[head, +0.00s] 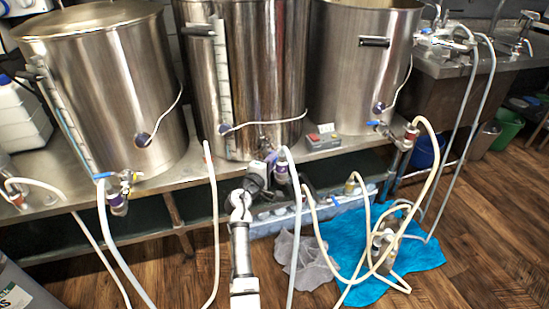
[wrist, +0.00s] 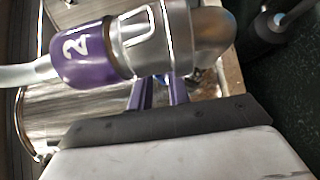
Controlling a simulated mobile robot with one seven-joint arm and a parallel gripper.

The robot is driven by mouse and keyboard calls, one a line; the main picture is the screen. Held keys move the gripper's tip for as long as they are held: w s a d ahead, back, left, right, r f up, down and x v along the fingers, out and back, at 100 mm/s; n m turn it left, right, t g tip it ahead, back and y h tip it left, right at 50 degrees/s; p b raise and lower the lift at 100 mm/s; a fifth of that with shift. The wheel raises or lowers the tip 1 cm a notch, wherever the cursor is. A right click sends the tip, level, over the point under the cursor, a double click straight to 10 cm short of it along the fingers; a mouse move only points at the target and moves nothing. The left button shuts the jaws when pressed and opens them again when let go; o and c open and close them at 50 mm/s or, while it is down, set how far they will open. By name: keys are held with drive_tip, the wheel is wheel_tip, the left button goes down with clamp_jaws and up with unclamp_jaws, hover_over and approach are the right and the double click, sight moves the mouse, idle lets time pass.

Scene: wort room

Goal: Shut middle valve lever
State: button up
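The middle steel kettle (head: 245,75) stands between two others. Its valve is low on the front, with a purple hose fitting marked "2" (wrist: 85,55) beside a steel coupling (wrist: 150,38) in the wrist view. A purple fitting also shows in the head view (head: 281,172). My gripper (head: 262,166) is right at this valve and hides much of it. In the wrist view, the two fingers of my gripper (wrist: 160,88) stand apart with a narrow gap, partly behind the coupling. The middle lever is hidden, and I cannot tell whether the fingers touch it.
The left kettle (head: 105,95) and right kettle (head: 360,70) have blue-handled valves. Pale hoses (head: 213,225) hang in front of the bench.

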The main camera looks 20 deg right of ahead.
drive_tip(key=shift+x, duration=1.15)
drive_tip(key=shift+a, duration=0.1)
clamp_jaws()
